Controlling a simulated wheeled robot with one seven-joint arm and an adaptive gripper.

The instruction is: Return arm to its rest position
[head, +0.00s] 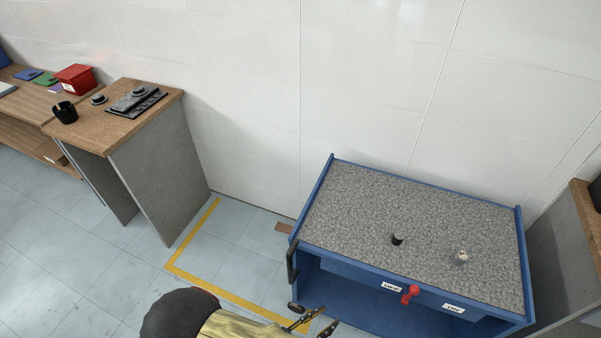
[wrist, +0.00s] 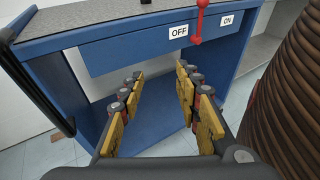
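My gripper (head: 316,325) shows at the bottom edge of the head view, at the end of my arm, in front of the lower left of a blue cart (head: 328,183). In the wrist view my gripper (wrist: 160,77) has its two padded fingers spread apart, with nothing between them. They point at the cart's open front, below its upper panel. A red lever (head: 411,293) on that panel sits between the OFF and ON labels. It also shows in the wrist view (wrist: 200,22), hanging down and apart from the fingers.
The cart's grey speckled top holds a small black item (head: 397,240) and a small pale item (head: 462,256). A black handle (head: 292,262) is on its left side. A wooden-topped desk (head: 128,130) stands at the left. Yellow tape (head: 200,276) marks the open floor between.

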